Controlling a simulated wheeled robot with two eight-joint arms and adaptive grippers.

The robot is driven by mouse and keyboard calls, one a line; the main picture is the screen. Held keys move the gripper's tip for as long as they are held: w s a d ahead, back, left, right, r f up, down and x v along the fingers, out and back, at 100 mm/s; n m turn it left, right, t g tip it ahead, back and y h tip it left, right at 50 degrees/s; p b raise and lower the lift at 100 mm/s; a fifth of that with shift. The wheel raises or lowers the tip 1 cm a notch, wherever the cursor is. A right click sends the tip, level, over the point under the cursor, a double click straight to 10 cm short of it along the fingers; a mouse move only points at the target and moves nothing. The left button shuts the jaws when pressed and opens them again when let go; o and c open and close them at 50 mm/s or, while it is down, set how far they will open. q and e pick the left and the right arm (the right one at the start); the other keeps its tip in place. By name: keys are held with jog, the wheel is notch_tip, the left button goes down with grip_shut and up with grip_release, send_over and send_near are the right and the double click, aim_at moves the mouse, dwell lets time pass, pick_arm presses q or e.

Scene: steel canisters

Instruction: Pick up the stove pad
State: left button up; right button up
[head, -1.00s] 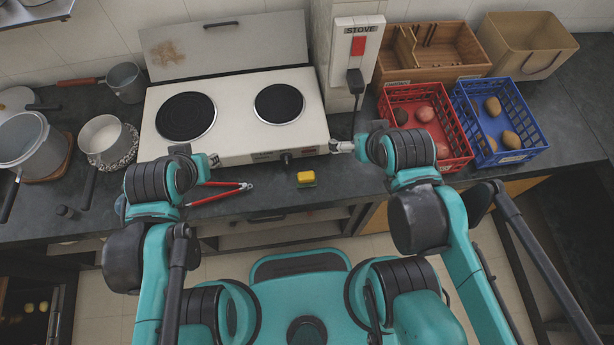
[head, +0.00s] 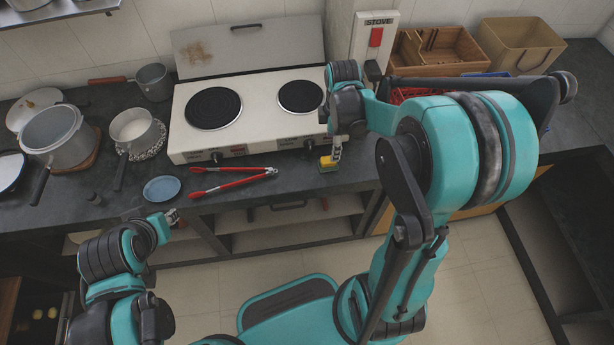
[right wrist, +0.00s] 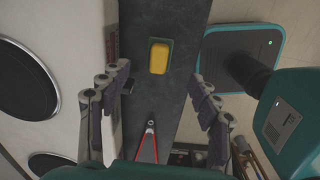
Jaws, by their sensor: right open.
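The stove pad is a small yellow sponge with a green underside (head: 327,163), lying on the dark counter in front of the stove. It also shows in the right wrist view (right wrist: 159,57), yellow face up. My right gripper (head: 336,150) is above the pad in the head view. In the right wrist view its fingers (right wrist: 161,76) are spread wide, with nothing between them, and the pad shows between and just beyond the tips. My left gripper (head: 172,216) is low at the counter's front edge, away from the pad; its jaws are too small to read.
Red-handled tongs (head: 235,183) lie left of the pad. A blue dish (head: 161,189) and pots (head: 135,131) are further left. The two-burner stove (head: 250,140) stands directly behind the pad. The counter's front edge is close. A red crate (head: 410,94) is partly hidden by my right arm.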

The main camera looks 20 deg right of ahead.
aim_at(329, 159)
jog(key=shift+w+a+f+n, duration=0.1)
jog(key=shift+a+f+n, duration=0.05)
jog(key=shift+f+n, duration=0.35)
jog(key=shift+f, duration=0.4)
notch_tip(329, 159, down, 3)
jog(key=shift+r+b, duration=0.15)
jog(key=shift+b, duration=0.6)
jog(key=f+b, duration=0.1)
jog(key=f, duration=0.1)
jog(key=f+b, duration=0.1)
jog(key=f, duration=0.2)
jog(key=shift+w+a, duration=0.1)
jog(key=shift+w, duration=0.1)
pick_arm(q)
jog(key=f, duration=0.4)
jog(key=shift+s+a, duration=0.35)
jog(key=shift+a, duration=0.05)
pick_arm(e)
jog(key=shift+r, duration=0.2)
jog(key=c, duration=1.2)
